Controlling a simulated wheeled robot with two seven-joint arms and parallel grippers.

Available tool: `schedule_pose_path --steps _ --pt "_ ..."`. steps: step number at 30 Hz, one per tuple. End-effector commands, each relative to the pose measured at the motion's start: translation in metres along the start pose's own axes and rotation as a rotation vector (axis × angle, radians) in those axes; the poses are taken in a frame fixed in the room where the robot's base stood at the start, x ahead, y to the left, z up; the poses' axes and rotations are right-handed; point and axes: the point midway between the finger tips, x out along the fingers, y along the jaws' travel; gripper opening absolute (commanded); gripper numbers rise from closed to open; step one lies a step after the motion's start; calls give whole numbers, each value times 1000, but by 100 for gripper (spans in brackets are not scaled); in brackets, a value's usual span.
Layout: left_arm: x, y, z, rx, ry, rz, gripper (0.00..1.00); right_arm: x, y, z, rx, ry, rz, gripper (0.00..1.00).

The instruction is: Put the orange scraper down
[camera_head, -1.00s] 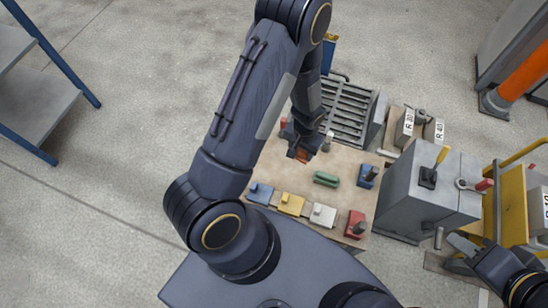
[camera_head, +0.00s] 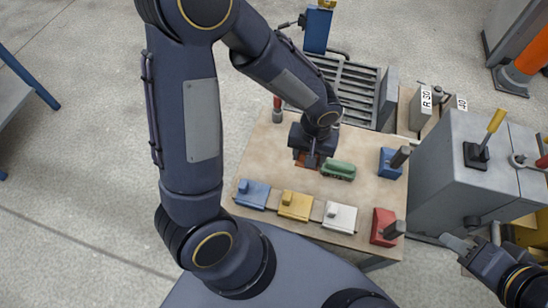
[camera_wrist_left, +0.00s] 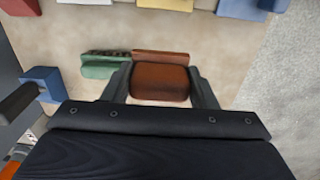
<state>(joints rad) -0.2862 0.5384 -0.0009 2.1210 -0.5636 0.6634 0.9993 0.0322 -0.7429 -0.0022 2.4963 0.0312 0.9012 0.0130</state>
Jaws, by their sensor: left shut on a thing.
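The orange scraper (camera_wrist_left: 160,82) is a brown-orange block between the two fingers of my left gripper (camera_wrist_left: 162,88) in the left wrist view. The gripper is shut on it. In the head view my left gripper (camera_head: 309,160) is over the middle of the tan table, just left of the green block (camera_head: 338,170). Only a small orange part of the scraper (camera_head: 312,160) shows there. I cannot tell whether the scraper touches the table. My right gripper (camera_head: 456,243) is at the lower right, beside the grey box; its jaw opening is unclear.
Blue (camera_head: 252,194), yellow (camera_head: 295,205), white (camera_head: 340,216) and red (camera_head: 384,226) blocks line the table's (camera_head: 266,160) front. Another blue block (camera_head: 391,162) stands at right. A grey rack (camera_head: 345,88) lies behind. A grey box (camera_head: 465,160) with a yellow-handled lever borders the right.

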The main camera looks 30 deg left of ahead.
Motion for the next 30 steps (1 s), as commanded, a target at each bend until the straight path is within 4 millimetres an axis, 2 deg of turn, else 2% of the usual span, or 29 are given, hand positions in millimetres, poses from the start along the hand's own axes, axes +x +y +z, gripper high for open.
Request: schedule_pose_path --steps 10,12,15,25,30 --pt "40 -74 -41 -12 -1 0 34 18 8 9 0 0 0 36" --pt "57 -83 -46 -7 -4 -1 34 25 11 12 0 0 0 36" --pt "72 -95 -53 -5 -3 -1 34 30 14 15 0 0 0 36" --pt "93 -111 -62 -3 -1 0 34 37 17 18 0 0 0 36" --pt "120 -113 -64 0 -3 0 34 48 22 24 0 0 0 36"
